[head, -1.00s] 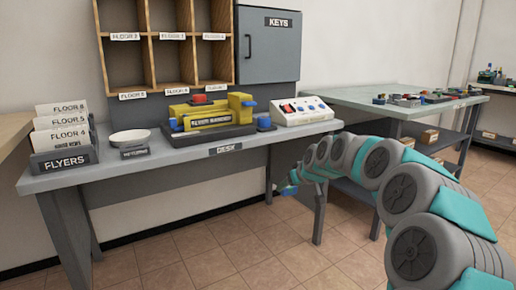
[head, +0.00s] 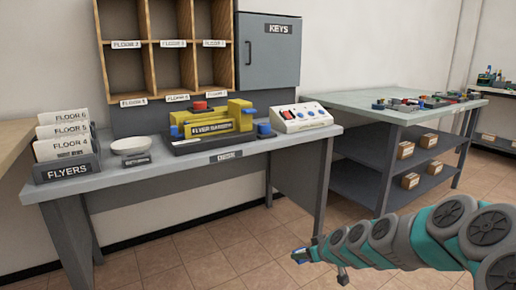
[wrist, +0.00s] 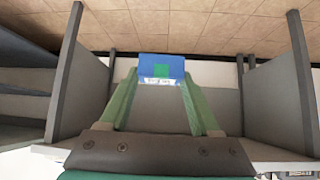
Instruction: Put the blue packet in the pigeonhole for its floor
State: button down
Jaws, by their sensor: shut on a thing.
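My gripper (wrist: 160,95) is shut on the blue packet (wrist: 174,66), which has a green square and a small white label with print too small to read. The packet shows between the two green fingertips in the wrist view. The wooden pigeonhole rack (head: 153,60) is on the wall above the desk, at the upper left. Its compartments carry FLOOR labels, and the visible ones look empty.
On the desk (head: 100,183) stand a FLYERS holder (head: 66,170), a white bowl (head: 130,145), a yellow flyer bander (head: 212,120) and a white control box (head: 301,117). A grey KEYS cabinet (head: 268,52) adjoins the rack. A workbench (head: 385,104) stands right. Floor in front is clear.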

jog(key=shift+w+a+r+m+h, duration=0.15)
jog(key=shift+a+r+m+h, duration=0.25)
jog(key=shift+a+m, duration=0.25)
jog(key=shift+r+m+t+h, duration=0.2)
jog(key=shift+m+t+h, duration=0.15)
jog(key=shift+m, duration=0.2)
jog(key=shift+d+r+m+h, duration=0.3)
jog(key=shift+d+m+h, duration=0.05)
jog(key=shift+m+h, duration=0.35)
jog(key=shift+s+d+r+m+h, duration=0.2)
jog(key=shift+s+d+m+h, duration=0.05)
jog(key=shift+d+m+h, duration=0.45)
